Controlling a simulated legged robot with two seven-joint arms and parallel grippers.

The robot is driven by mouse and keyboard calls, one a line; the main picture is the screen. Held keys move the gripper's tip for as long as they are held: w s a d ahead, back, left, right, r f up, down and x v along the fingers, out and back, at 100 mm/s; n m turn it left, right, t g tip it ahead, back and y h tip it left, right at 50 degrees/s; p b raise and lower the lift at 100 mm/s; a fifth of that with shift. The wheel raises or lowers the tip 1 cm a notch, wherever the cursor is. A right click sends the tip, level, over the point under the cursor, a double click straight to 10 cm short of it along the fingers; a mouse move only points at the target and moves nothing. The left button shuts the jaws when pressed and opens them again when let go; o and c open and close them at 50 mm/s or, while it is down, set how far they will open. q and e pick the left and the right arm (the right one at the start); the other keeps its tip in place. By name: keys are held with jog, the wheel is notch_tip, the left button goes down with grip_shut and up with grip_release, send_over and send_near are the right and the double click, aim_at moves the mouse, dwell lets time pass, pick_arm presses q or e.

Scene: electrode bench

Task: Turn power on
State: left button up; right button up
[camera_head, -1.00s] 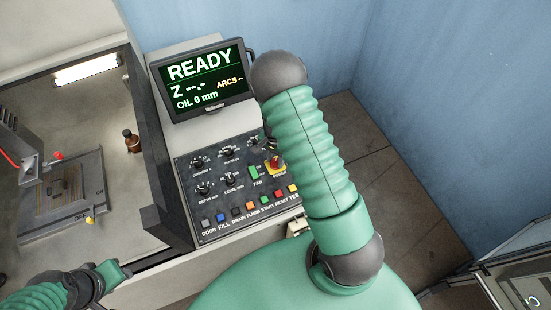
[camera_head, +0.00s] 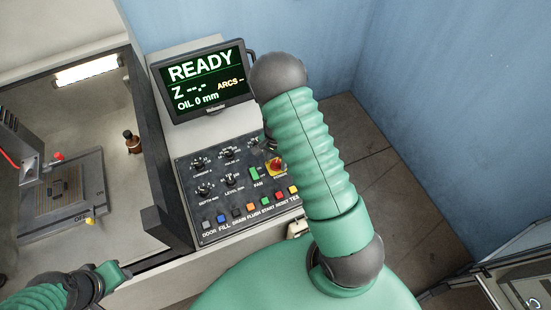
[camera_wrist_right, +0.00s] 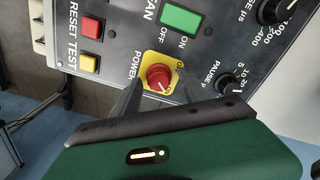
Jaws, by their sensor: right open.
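The power switch is a red knob (camera_wrist_right: 159,78) on a yellow plate (camera_wrist_right: 178,64) marked POWER in the right wrist view. In the head view the red knob (camera_head: 275,168) shows beside my right arm, partly covered. My right gripper (camera_wrist_right: 160,92) is open, with its two dark fingers on either side of the knob; I cannot tell whether they touch it. In the head view the right gripper (camera_head: 267,143) is mostly hidden by its own arm. My left gripper (camera_head: 122,271) is at the lower left, away from the panel; its jaws are unclear. The screen (camera_head: 203,80) reads READY.
The control panel (camera_head: 215,178) carries several knobs, a green fan switch (camera_wrist_right: 181,18) and a row of coloured buttons. The red RESET button (camera_wrist_right: 92,27) and yellow TEST button (camera_wrist_right: 89,64) are near the power switch. A work tank with a brown bottle (camera_head: 132,142) lies at left.

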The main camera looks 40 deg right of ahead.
aim_at(276, 162)
notch_tip(276, 162, up, 17)
jog(key=b, duration=0.2)
jog(key=shift+f, duration=0.15)
